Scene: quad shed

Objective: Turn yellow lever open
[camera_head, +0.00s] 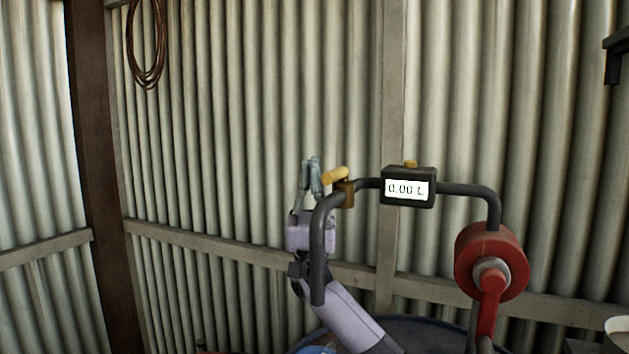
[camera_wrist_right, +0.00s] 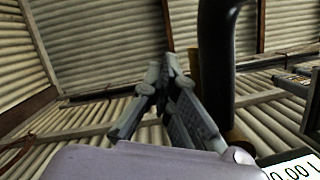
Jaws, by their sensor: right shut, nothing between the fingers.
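The yellow lever (camera_head: 335,175) sits on a brass valve body (camera_head: 345,193) on a dark curved pipe (camera_head: 317,240). It points to the left and slightly down from the valve. My right gripper (camera_head: 311,160) points upward just left of the lever, with its fingers shut and nothing between them. Whether it touches the lever I cannot tell. In the right wrist view the shut fingertips (camera_wrist_right: 168,60) are beside the dark pipe (camera_wrist_right: 217,60), and the lever is not clearly visible there. My left gripper is not in view.
A meter (camera_head: 408,187) reading 0.00 L is on the pipe right of the valve. A red hand pump (camera_head: 490,262) with a crank is at the right, above a dark blue drum (camera_head: 430,333). A corrugated wall (camera_head: 240,150) stands behind. A coiled hose (camera_head: 146,45) hangs upper left.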

